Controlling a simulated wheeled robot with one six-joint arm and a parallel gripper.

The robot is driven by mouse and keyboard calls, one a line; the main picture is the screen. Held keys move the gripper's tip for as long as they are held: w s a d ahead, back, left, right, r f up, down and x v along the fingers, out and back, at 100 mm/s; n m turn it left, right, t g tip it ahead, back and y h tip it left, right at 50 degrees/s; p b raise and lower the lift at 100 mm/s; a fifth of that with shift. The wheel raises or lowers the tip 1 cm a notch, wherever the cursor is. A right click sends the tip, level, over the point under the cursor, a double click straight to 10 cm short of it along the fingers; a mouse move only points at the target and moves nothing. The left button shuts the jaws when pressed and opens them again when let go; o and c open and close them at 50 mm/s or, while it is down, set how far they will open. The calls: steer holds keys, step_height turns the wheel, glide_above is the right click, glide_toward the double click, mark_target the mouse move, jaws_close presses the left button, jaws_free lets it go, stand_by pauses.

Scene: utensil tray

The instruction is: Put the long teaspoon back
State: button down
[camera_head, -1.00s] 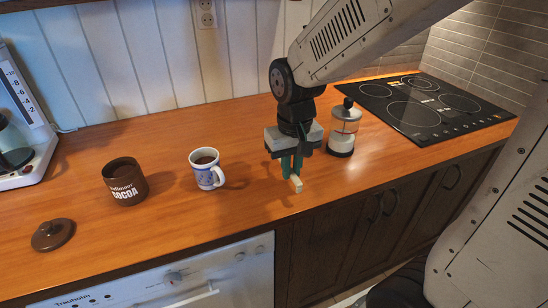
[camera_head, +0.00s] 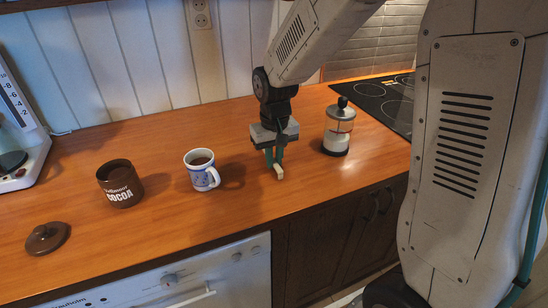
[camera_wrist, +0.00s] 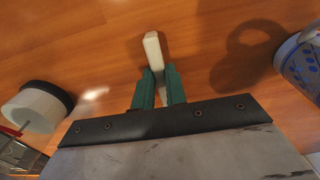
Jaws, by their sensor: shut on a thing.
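My gripper (camera_head: 275,158) is above the wooden counter, between the mug and the glass jar. Its green fingers are shut on a thin piece with a cream end, which I take to be the long teaspoon (camera_head: 280,173). In the wrist view the cream end of the teaspoon (camera_wrist: 152,48) sticks out between the fingertips (camera_wrist: 158,85). The rest of it is hidden by the fingers and the gripper body, and I see no spoon bowl. No utensil tray shows.
A blue-and-white mug (camera_head: 205,178) with dark drink stands left of my gripper. A glass jar (camera_head: 338,132) stands right. Further left are a brown cocoa tin (camera_head: 121,190) and its lid (camera_head: 46,238). A black hob (camera_head: 385,100) lies behind right. The counter's front edge is near.

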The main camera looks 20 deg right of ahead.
steer(key=c, duration=1.4)
jaws_free()
steer(key=shift+f, duration=0.1)
steer(key=shift+c, duration=0.2)
step_height(320, 180, up, 12)
steer(key=s+d+r, duration=0.1)
steer(key=s, duration=1.2)
steer(key=s+d+r+t, duration=0.1)
steer(key=s+d, duration=0.1)
steer(key=s, duration=1.1)
steer(key=shift+r, duration=0.4)
